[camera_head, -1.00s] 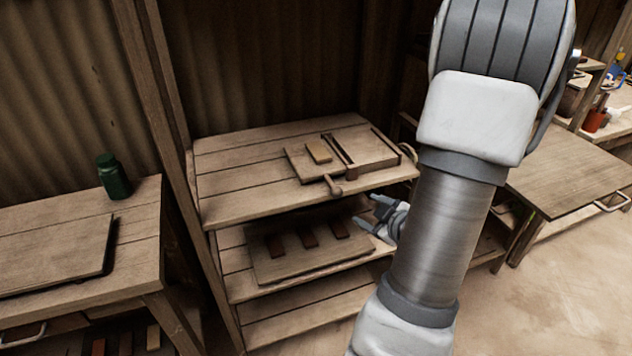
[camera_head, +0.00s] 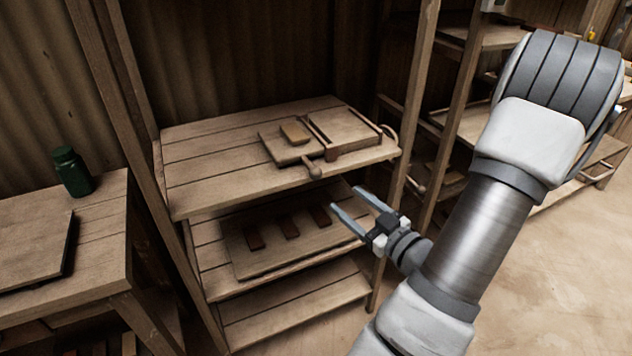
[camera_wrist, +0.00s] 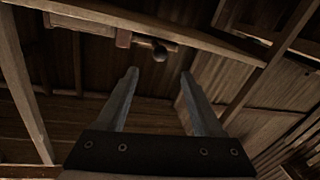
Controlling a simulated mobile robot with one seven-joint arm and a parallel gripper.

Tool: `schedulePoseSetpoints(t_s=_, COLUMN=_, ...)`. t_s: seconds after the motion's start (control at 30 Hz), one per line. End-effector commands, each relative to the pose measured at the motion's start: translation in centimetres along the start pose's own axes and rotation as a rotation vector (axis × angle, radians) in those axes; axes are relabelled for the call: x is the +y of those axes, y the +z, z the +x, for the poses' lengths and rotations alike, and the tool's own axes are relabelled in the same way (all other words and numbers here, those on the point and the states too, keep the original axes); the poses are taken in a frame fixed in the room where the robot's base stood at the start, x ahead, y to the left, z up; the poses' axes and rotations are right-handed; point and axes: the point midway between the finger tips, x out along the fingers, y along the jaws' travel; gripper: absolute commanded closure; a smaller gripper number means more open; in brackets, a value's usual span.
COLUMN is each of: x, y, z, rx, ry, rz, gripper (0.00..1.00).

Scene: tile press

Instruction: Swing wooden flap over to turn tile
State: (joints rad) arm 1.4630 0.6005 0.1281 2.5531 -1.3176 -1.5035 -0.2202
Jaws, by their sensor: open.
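The tile press stands on the top shelf. Its wooden flap (camera_head: 280,151) looks to be the flat board on the left, with a tan tile (camera_head: 295,133) lying on it. A round wooden knob (camera_head: 315,172) sticks out at the front, past the shelf edge. In the wrist view the knob (camera_wrist: 159,50) shows from below, beyond and roughly between the fingertips. My gripper (camera_head: 346,197) is open and empty, in front of and below the shelf edge, apart from the knob. In the wrist view my gripper (camera_wrist: 160,72) points up toward the shelf's underside.
The press's right half (camera_head: 345,130) is a railed bed. Below, a board (camera_head: 270,257) with several dark red tiles lies on the middle shelf (camera_head: 215,282). A shelf post (camera_head: 398,215) stands right of my gripper. A green bottle (camera_head: 73,172) stands on the left table.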

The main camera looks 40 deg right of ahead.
Motion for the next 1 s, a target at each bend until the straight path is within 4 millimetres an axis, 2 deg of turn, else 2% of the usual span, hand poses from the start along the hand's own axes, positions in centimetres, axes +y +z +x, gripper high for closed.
schedulePoseSetpoints(t_s=0.03, x=-0.2, y=0.5, z=0.5, rx=0.001, ry=-0.002, rz=-0.004, gripper=0.31)
schedulePoseSetpoints(t_s=0.27, x=-0.2, y=0.5, z=3.5, rx=0.001, ry=-0.002, rz=-0.004, gripper=0.31)
schedulePoseSetpoints(t_s=0.5, x=-0.1, y=0.1, z=8.3, rx=0.002, ry=-0.003, rz=0.0, gripper=0.31)
schedulePoseSetpoints(t_s=0.7, x=-0.1, y=0.1, z=11.3, rx=0.001, ry=-0.001, rz=0.0, gripper=0.31)
schedulePoseSetpoints(t_s=1.0, x=0.0, y=0.0, z=12.6, rx=0.0, ry=0.002, rz=0.001, gripper=0.31)
